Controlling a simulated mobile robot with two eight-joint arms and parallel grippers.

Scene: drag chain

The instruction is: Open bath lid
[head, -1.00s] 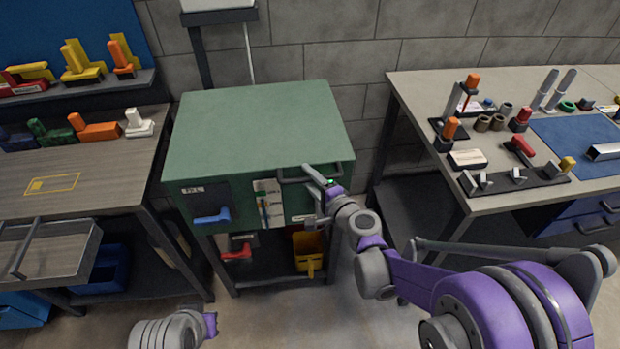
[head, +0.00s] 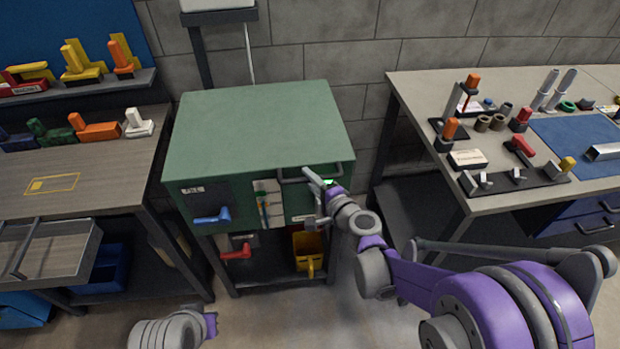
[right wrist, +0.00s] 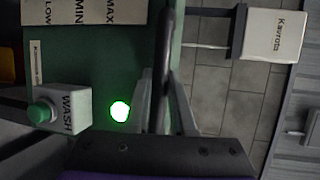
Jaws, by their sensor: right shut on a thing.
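The bath is a green cabinet with a flat green lid (head: 255,125) on top, which lies level and closed. A grey bar handle (head: 290,180) sits along the lid's front edge on the right. My right gripper (head: 312,176) is at the right part of this handle. In the right wrist view, the dark handle bar (right wrist: 167,55) runs between the two fingers of my right gripper (right wrist: 162,85), which are shut on it. Part of my left arm shows at the bottom left of the head view, but its gripper is out of view.
A workbench (head: 425,88) with tools stands to the right, and a wooden-topped bench (head: 100,185) to the left. A blue lever (head: 212,216) is on the cabinet front. A red lever (head: 237,252) and yellow container (head: 308,245) are below. The wall is behind.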

